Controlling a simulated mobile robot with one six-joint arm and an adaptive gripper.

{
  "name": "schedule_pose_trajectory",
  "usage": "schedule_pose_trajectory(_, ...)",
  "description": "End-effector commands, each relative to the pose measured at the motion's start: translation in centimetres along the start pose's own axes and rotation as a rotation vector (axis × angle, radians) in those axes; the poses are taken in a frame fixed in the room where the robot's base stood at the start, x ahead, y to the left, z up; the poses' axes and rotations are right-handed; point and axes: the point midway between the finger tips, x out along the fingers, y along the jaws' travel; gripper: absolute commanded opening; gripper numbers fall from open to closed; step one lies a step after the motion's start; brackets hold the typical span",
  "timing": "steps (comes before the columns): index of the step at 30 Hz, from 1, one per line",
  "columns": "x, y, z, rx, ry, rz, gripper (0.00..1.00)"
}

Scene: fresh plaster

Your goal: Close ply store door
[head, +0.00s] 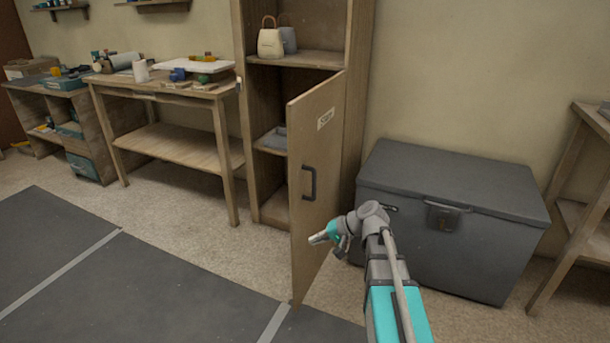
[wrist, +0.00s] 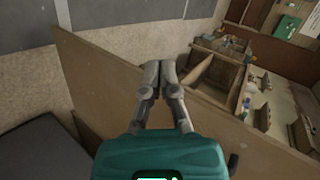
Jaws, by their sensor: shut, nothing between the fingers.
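The ply store door (head: 322,150) is a tall wooden panel with a small label. It stands open, swung out from the right side of the tall wooden cupboard (head: 244,120). Its dark handle (head: 309,183) is on the face turned toward me. My gripper (head: 318,239) is shut and empty, in front of the lower part of that face, below the handle. In the wrist view the fingertips (wrist: 160,66) lie together across the door panel (wrist: 100,85), and the handle (wrist: 233,163) is at the lower right. I cannot tell whether the fingertips touch the door.
A closed dark grey chest (head: 455,175) stands right of the door, close to my arm. A wooden workbench (head: 165,90) stands left of the cupboard. A bag (head: 270,43) sits on the cupboard's upper shelf. The floor with dark mats (head: 130,275) is clear at the left.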

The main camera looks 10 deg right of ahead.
Motion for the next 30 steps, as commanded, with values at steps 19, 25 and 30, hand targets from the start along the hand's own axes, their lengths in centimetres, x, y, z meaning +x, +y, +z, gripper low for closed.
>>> schedule_pose_trajectory(19,-12.7,-4.8,-11.6,0.153,0.241,-0.604,0.0)
schedule_pose_trajectory(25,-12.9,-4.8,-11.6,0.154,0.244,-0.613,0.0)
schedule_pose_trajectory(30,-12.9,-4.8,-11.6,0.154,0.244,-0.612,0.0)
